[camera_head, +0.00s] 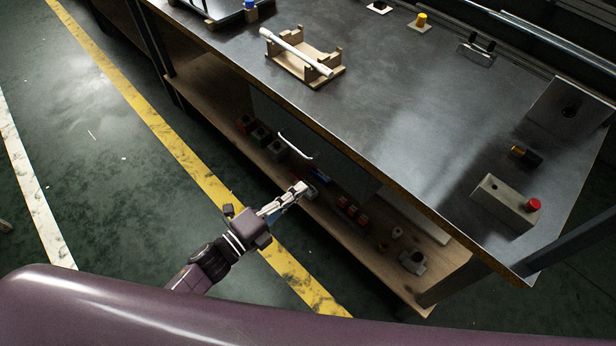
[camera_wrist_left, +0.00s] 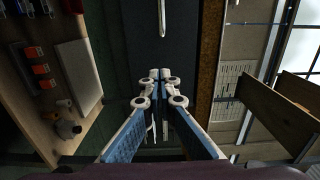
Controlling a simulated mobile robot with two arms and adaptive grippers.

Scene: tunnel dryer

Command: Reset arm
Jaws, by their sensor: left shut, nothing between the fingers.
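My left arm comes in from the lower left in the head view. Its left gripper (camera_head: 299,188) is at the front edge of the lower shelf (camera_head: 352,250), below the tabletop. The left wrist view shows the gripper (camera_wrist_left: 161,74) with its fingers together and nothing between them. Whether the fingertips touch anything on the shelf cannot be told. My right gripper is in neither view.
The metal tabletop (camera_head: 400,130) overhangs the shelf. On top are a wooden rack (camera_head: 311,72) holding a white rod and a box with a red button (camera_head: 533,204). The shelf holds several small parts. Open floor with a yellow line (camera_head: 180,150) lies left.

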